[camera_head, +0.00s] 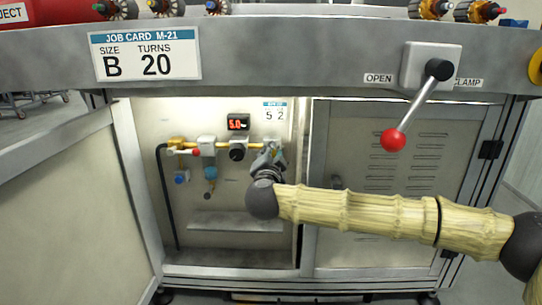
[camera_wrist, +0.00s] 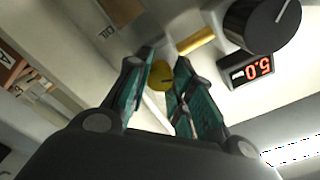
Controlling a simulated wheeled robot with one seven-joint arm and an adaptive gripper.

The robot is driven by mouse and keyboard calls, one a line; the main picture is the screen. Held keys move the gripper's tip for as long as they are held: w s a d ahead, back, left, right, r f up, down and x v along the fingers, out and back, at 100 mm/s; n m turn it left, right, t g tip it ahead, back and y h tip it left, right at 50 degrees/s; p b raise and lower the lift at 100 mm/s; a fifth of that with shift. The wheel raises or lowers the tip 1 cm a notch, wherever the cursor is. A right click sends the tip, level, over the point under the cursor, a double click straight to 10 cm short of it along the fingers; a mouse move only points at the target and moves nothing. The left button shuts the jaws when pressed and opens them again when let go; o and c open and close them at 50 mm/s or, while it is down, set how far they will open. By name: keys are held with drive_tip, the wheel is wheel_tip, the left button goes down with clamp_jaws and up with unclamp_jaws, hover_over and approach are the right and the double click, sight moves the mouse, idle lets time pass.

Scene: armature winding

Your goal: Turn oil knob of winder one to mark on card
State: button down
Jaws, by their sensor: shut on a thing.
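In the wrist view, my gripper (camera_wrist: 165,78) has its two teal-padded fingers on either side of a small yellow knob (camera_wrist: 161,74) and is shut on it. An upside-down label (camera_wrist: 108,31) beside it appears to read OIL, so I take this as the oil knob. Its pointer and setting cannot be read. In the head view, my gripper (camera_head: 270,155) is at the right end of the brass pipe row inside the open cabinet and hides the knob. A small card (camera_head: 274,110) with a blue heading and "5 2" is above it.
A black knob (camera_head: 237,153) sits left of my gripper under a red display (camera_head: 238,122) reading 5.0. White, blue and red valve parts (camera_head: 206,146) are farther left. A job card (camera_head: 145,53) reads B, 20 turns. A red-tipped clamp lever (camera_head: 394,139) hangs above my arm.

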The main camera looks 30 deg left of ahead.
drive_tip(key=shift+r+p, duration=0.25)
drive_tip(key=shift+p, duration=0.9)
drive_tip(key=shift+r+m+p, duration=0.1)
drive_tip(key=shift+m+p, duration=0.5)
drive_tip(key=shift+p, duration=0.5)
drive_tip(key=m+p, duration=0.3)
drive_tip(key=m, duration=0.2)
drive_tip(key=m+p, duration=0.4)
drive_tip(key=m, duration=0.1)
drive_tip(key=m+p, duration=0.4)
drive_tip(key=m, duration=0.2)
drive_tip(key=shift+f+g, duration=0.3)
drive_tip(key=shift+f, duration=0.1)
drive_tip(key=c, duration=1.2)
unclamp_jaws()
